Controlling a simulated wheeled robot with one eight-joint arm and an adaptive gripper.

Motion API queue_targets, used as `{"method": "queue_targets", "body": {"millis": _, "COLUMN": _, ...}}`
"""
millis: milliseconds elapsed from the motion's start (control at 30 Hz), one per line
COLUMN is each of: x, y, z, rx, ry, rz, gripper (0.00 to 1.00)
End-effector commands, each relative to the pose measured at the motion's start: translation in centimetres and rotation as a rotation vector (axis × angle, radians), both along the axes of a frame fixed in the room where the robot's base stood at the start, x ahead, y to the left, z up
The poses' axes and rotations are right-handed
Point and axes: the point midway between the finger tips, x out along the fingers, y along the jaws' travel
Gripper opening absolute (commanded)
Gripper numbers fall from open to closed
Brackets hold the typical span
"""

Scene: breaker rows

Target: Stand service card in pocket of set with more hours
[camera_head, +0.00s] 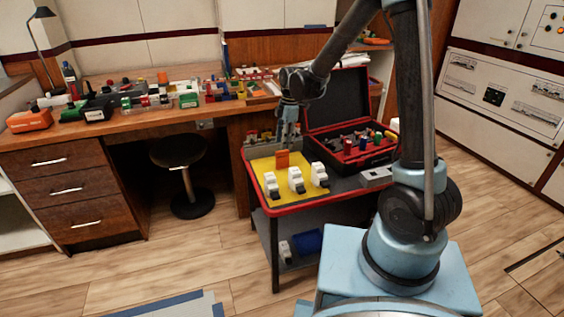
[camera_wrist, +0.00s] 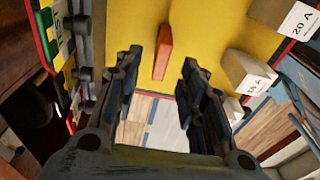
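An orange upright slab (camera_head: 282,158), perhaps the service card, stands on the yellow mat on the cart. It also shows in the wrist view (camera_wrist: 163,52), ahead of my fingers and apart from them. My gripper (camera_head: 287,142) points down just above and behind it; in the wrist view my gripper (camera_wrist: 158,85) is open, with nothing between its fingers. Three pale breakers (camera_head: 296,180) stand in a row at the mat's front. In the wrist view, one breaker's label (camera_wrist: 300,20) reads 20 A. I cannot make out hours or a pocket.
An open black and red case (camera_head: 340,152) with coloured parts stands right of the mat. Several small devices (camera_head: 262,136) line the cart's back left. A grey box (camera_head: 375,177) sits at the right. The bench (camera_head: 220,107) behind is crowded. Part of the yellow mat is bare.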

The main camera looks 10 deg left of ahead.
Motion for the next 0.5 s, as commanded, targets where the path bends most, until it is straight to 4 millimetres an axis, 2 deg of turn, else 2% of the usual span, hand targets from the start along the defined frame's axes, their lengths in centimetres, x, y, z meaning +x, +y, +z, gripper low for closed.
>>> {"method": "queue_targets", "body": {"millis": 100, "x": -0.1, "y": 0.2, "z": -1.9, "rx": 0.000, "ry": 0.000, "rz": 0.000, "gripper": 0.38}}
{"method": "queue_targets", "body": {"millis": 200, "x": -0.2, "y": 0.3, "z": -2.9, "rx": 0.000, "ry": 0.000, "rz": 0.000, "gripper": 0.38}}
{"method": "queue_targets", "body": {"millis": 500, "x": -0.4, "y": 0.4, "z": -4.6, "rx": 0.000, "ry": 0.000, "rz": 0.000, "gripper": 0.38}}
